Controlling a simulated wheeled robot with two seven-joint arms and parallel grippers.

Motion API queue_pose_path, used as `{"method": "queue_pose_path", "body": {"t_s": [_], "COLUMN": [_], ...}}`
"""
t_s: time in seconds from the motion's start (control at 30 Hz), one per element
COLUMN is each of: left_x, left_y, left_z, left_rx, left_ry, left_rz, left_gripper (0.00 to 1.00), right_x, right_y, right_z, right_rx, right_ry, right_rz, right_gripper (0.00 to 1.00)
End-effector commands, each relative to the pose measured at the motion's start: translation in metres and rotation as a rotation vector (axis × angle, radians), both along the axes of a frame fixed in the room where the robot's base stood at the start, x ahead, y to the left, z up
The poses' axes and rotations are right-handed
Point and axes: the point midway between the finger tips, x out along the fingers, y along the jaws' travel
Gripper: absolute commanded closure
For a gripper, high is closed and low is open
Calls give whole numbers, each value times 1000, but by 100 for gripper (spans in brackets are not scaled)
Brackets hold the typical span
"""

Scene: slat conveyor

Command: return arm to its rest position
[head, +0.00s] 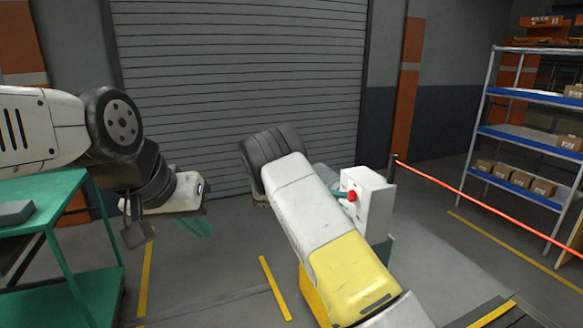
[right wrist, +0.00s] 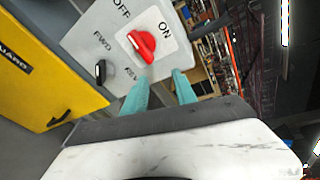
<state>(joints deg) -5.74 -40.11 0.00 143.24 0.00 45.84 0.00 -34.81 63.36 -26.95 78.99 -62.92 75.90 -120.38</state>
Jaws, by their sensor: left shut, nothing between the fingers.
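My left gripper (head: 197,228) hangs in the air at the left in the head view, its teal fingers pointing down, shut and empty. My right arm crosses the middle of the head view to my right gripper (head: 338,195), beside a white control box (head: 373,208). In the right wrist view my right gripper (right wrist: 160,80) has its two teal fingers apart with nothing held. The fingertips are close to a red rotary knob (right wrist: 142,42) on the box's panel, labelled OFF and ON. Whether a finger touches it cannot be told. A black FWD/REV switch (right wrist: 100,70) sits beside it.
A green table (head: 70,185) with a grey block stands below my left arm. A red barrier line (head: 470,200) runs right from a post behind the box. Blue-edged shelves (head: 520,135) with cartons stand at the far right. Yellow panel (right wrist: 45,75) lies left of the box.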

Motion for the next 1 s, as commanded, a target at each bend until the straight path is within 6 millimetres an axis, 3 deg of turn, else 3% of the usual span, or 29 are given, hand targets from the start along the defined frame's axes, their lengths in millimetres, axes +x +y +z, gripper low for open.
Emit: {"method": "queue_pose_path", "body": {"t_s": [0.03, 0.13, 0.37, 0.7, 1.0], "left_x": [0, 0, 0, 0, 0], "left_y": [0, 0, 0, 0, 0], "left_z": [0, 0, 0, 0, 0], "left_rx": [0, 0, 0, 0, 0], "left_ry": [0, 0, 0, 0, 0], "left_rz": [0, 0, 0, 0, 0], "left_gripper": [100, 100, 100, 100, 100], "right_x": [-13, -41, -111, -217, -312], "right_y": [-15, -33, -49, -31, 2], "right_z": [12, 26, 60, 118, 162], "right_rx": [99, 287, 662, 1071, 1274], "right_ry": [-79, -248, -636, -1165, -1533], "right_rz": [-68, -213, -591, -1251, -1925], "right_gripper": [66, 66, 66, 66, 66]}}
